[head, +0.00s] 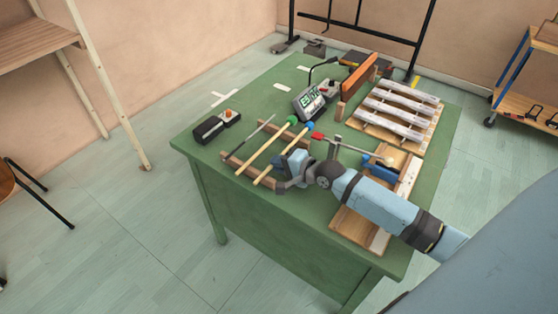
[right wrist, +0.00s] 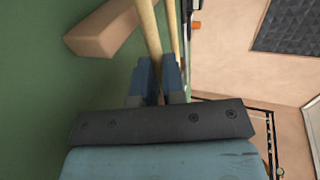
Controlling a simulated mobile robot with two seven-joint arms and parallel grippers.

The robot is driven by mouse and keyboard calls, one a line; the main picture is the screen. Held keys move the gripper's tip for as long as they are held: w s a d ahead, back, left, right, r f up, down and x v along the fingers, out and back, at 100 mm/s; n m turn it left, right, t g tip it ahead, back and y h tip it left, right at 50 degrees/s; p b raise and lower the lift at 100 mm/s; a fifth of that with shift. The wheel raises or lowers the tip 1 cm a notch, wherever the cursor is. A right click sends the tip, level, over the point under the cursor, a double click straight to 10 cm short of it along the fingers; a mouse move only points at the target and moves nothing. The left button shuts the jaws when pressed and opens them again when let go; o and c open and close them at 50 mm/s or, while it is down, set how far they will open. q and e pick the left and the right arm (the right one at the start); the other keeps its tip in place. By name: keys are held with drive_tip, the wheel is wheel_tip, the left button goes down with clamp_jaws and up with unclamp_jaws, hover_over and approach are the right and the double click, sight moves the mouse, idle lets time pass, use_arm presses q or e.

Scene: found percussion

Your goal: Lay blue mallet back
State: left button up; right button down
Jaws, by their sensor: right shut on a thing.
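The blue mallet has a blue head (head: 309,125) and a pale wooden stick; in the head view it slants over the wooden rest (head: 239,164) near the table's front left. My right gripper (head: 277,168) is shut on its stick. In the right wrist view the stick (right wrist: 150,28) runs up from between the fingers (right wrist: 157,85). The green mallet (head: 292,120) lies beside it to the left, nearly parallel. A dark stick (head: 259,132) lies farther left. I cannot tell whether the blue mallet touches the rest. My left gripper is not in view.
A black box (head: 209,130) stands at left, a device with a screen (head: 309,102) behind. White bars (head: 403,110) on a wooden frame stand at right. The green table (head: 222,168) is bare at front left.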

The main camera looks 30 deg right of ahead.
drive_tip(key=shift+f, duration=0.3)
idle(0.5)
drive_tip(key=c, duration=1.1)
unclamp_jaws()
drive_tip(key=p+v, duration=0.2)
drive_tip(key=v, duration=1.1)
drive_tip(key=shift+s+d, duration=0.1)
drive_tip(key=shift+s, duration=0.3)
